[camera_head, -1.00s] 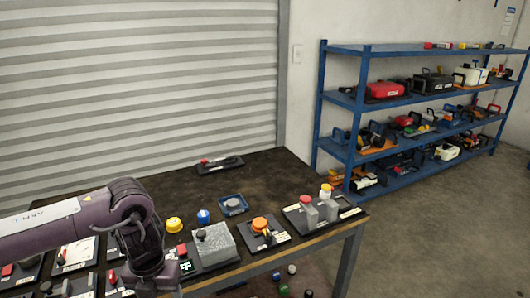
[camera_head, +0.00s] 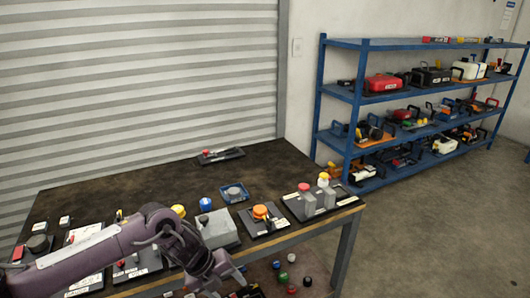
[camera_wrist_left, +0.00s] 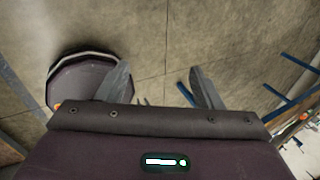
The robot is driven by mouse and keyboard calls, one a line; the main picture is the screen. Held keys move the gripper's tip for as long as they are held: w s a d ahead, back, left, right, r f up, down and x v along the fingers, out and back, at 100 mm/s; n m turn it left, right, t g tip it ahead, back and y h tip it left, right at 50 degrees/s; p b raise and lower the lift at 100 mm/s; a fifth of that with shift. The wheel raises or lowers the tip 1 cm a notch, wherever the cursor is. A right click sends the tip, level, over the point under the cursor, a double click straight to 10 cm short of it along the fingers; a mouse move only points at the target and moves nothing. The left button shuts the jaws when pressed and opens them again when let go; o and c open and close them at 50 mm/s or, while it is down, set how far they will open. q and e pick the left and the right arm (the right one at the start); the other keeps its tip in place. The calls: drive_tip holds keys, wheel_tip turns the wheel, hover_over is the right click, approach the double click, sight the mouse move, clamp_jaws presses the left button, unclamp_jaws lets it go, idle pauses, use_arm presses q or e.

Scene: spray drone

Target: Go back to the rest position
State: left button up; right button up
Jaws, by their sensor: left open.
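My left arm comes in from the left in the head view, over the front edge of the dark workbench (camera_head: 100,194). Its gripper (camera_head: 228,280) hangs at the bench's front edge, low in the picture. In the left wrist view the left gripper (camera_wrist_left: 160,88) has its two fingers spread wide with nothing between them. Bare concrete floor (camera_wrist_left: 180,35) lies beyond the fingers. My right gripper shows in neither view.
Devices with coloured knobs stand along the bench, including a grey box (camera_head: 218,229) and an orange-knobbed unit (camera_head: 262,213). Several coloured balls (camera_head: 292,258) lie below the bench. A loaded blue shelf (camera_head: 352,120) stands at the right. The floor before it is clear.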

use_arm(q)
drive_tip(key=w+d+f+n+t+h, duration=0.2)
drive_tip(key=d+f+n, duration=0.1)
drive_tip(key=f+n, duration=0.3)
drive_tip(key=w+d+f+n+t+h, duration=0.1)
drive_tip(key=d+f+n, duration=0.1)
drive_tip(key=f+n, duration=0.35)
drive_tip(key=s+a+f+n+t+y, duration=0.1)
drive_tip(key=s+a+f+n, duration=0.25)
drive_tip(key=f, duration=0.55)
drive_tip(key=s+a+f+n+t+y, duration=0.15)
drive_tip(key=s+f+n, duration=0.25)
drive_tip(key=f, duration=0.4)
drive_tip(key=s+a+f+n+g+y, duration=0.2)
drive_tip(key=s+a+f+n, duration=0.45)
drive_tip(key=s+f, duration=0.6)
drive_tip(key=s+a+f+n+g+y, duration=0.1)
drive_tip(key=s+a+f, duration=0.1)
drive_tip(key=s, duration=0.6)
drive_tip(key=s+a+f+n+g+y, duration=0.1)
drive_tip(key=s+a+f, duration=0.1)
drive_tip(key=s, duration=0.7)
drive_tip(key=s+a+f+n+g+y, duration=0.1)
drive_tip(key=s+a+f+n, duration=0.1)
drive_tip(key=s, duration=0.6)
drive_tip(key=shift+s+a+g, duration=0.3)
drive_tip(key=shift+a+g, duration=0.05)
drive_tip(key=shift+a, duration=0.05)
